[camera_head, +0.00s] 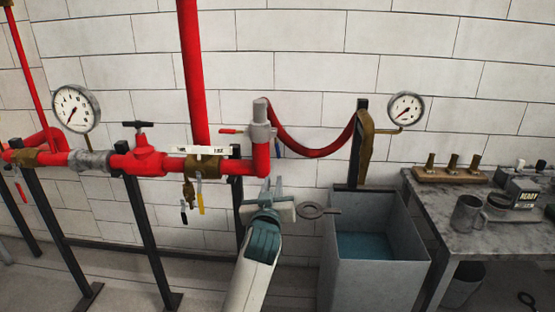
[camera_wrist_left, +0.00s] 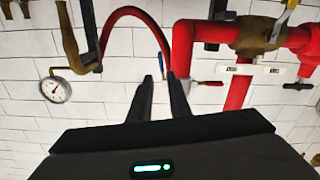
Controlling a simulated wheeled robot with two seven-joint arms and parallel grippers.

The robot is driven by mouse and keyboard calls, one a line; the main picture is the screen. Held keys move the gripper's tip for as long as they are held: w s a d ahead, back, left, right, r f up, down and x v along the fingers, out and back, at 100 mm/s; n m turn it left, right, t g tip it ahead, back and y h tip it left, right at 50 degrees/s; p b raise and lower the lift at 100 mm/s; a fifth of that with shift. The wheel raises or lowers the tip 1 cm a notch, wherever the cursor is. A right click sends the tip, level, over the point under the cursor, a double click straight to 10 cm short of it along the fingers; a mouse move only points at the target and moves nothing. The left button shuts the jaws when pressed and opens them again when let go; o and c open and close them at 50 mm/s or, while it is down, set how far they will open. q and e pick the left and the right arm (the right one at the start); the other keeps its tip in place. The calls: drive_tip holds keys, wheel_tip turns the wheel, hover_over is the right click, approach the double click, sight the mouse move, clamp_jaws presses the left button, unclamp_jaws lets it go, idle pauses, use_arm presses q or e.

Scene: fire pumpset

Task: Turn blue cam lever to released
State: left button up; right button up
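The blue cam lever (camera_head: 278,149) hangs at the right side of the grey coupling (camera_head: 260,122), where the red hose joins the red pipe. It also shows in the left wrist view (camera_wrist_left: 160,56), lined up with the gap between my fingertips. A red lever (camera_head: 231,131) sticks out on the coupling's other side. My left gripper (camera_head: 271,184) is below the coupling in the head view. In the left wrist view its two dark fingers (camera_wrist_left: 160,76) are apart with nothing between them. I cannot tell how far they are from the blue lever. My right gripper is not in view.
The red hose (camera_head: 309,154) loops right to a brass nozzle (camera_head: 367,146). A red valve (camera_head: 140,156) and gauge (camera_head: 76,108) are left. A grey water tank (camera_head: 372,276) and a marble-topped bench (camera_head: 440,222) stand right. A white wall is close behind the pipes.

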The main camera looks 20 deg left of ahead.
use_arm(q)
drive_tip(key=shift+s+a+r, duration=0.1)
drive_tip(key=shift+r, duration=0.35)
